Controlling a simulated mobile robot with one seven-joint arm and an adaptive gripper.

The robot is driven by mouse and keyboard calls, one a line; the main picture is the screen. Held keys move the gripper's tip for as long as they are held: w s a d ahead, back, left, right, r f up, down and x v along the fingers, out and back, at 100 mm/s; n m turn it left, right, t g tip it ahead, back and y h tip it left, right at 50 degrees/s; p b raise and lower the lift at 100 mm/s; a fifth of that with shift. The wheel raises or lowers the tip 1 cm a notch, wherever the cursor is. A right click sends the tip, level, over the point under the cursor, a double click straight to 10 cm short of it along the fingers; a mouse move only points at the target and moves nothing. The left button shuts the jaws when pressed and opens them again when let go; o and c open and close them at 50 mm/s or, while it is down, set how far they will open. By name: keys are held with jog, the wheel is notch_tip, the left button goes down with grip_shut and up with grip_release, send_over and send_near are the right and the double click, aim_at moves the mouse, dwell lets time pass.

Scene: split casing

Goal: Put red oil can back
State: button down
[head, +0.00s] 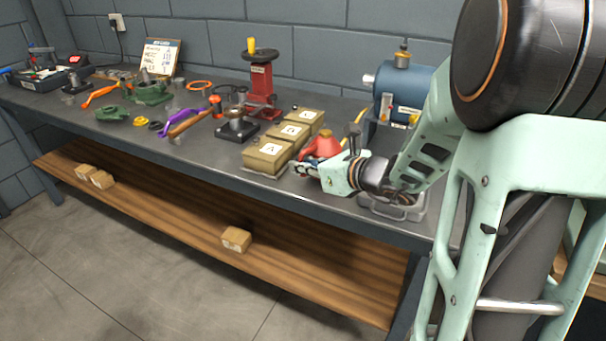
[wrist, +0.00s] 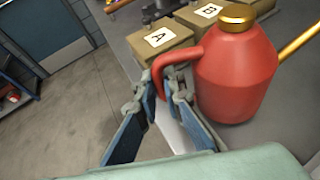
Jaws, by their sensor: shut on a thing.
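The red oil can (head: 323,145) stands near the front edge of the workbench, right of the boxes. In the wrist view the can (wrist: 235,80) shows its red body, a gold cap, a gold spout toward the right and a curved handle on the left. My gripper (head: 302,168) is at the can's near left side. In the wrist view its blue-padded fingers (wrist: 168,88) are closed around the lower part of the red handle. The can looks upright; whether its base touches the bench is hard to tell.
Cardboard boxes marked with letters (head: 268,155) stand close left of the can. A blue motor-like machine (head: 408,88) stands behind right. A red press (head: 262,85) stands behind the boxes. A grey tray (head: 391,211) lies under my arm. Tools clutter the bench's left part.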

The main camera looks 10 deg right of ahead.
jog(key=shift+f, duration=0.6)
jog(key=shift+f+b, duration=0.15)
jog(key=shift+b, duration=0.3)
jog(key=c, duration=2)
grip_release()
jog(key=shift+s, duration=0.1)
jog(key=shift+c, duration=0.2)
jog(key=shift+d+r+p, duration=0.1)
jog(key=shift+r+p, duration=0.15)
jog(key=shift+p, duration=0.05)
jog(key=p+v, duration=0.2)
jog(key=v, duration=0.9)
jog(key=shift+s+d, duration=0.2)
jog(key=shift+s, duration=0.2)
